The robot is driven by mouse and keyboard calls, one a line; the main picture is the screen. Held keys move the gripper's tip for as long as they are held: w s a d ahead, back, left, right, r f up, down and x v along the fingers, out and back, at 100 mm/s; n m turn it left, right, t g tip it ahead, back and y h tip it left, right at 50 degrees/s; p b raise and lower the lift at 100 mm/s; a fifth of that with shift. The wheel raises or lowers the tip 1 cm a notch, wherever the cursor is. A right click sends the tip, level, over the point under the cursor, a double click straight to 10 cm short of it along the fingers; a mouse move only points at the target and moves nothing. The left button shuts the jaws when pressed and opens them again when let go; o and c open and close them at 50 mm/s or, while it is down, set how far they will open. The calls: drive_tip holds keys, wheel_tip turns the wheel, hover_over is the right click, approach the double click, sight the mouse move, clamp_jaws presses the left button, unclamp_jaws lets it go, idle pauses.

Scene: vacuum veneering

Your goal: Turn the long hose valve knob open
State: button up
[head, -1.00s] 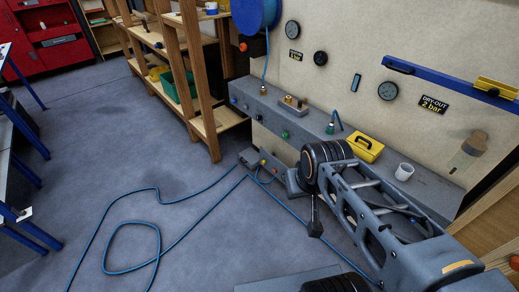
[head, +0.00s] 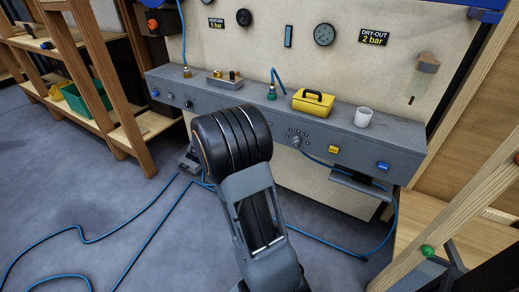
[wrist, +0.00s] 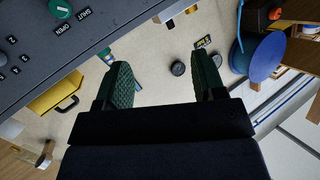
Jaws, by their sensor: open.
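A round green knob (wrist: 60,8) with a pale mark sits on the grey console front at the upper left of the wrist view. Labels reading SHUT and OPEN are beside it. I cannot tell exactly which way the mark points, nor read a hose name. My gripper (wrist: 163,75) is open and empty, its two green-padded fingers apart. The knob lies left of and above the fingers, not between them. In the head view the grey console (head: 245,100) runs along the wall. My arm's black joint hides part of its front, and my gripper is hidden there.
A yellow case (head: 313,103), a white cup (head: 363,117) and a green fitting (head: 271,93) with a blue hose stand on the console. Yellow (head: 334,149) and blue (head: 383,166) buttons are on its front. Blue hose (head: 85,240) crosses the floor. A blue reel (wrist: 258,55) is at right.

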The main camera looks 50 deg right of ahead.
drive_tip(key=s+d+f+m+g+h+b, duration=0.2)
drive_tip(key=d+f+g+h, duration=0.1)
drive_tip(key=d+f, duration=0.25)
drive_tip(key=s+d+f+m+g+h+b, duration=0.3)
drive_tip(key=d+f, duration=0.1)
drive_tip(key=f, duration=0.2)
drive_tip(key=b+x, duration=0.2)
drive_tip(key=x, duration=1.1)
drive_tip(key=shift+b, duration=0.35)
drive_tip(key=shift+d+f, duration=0.1)
drive_tip(key=shift+c, duration=0.3)
drive_tip(key=c, duration=0.9)
drive_tip(key=shift+o, duration=0.2)
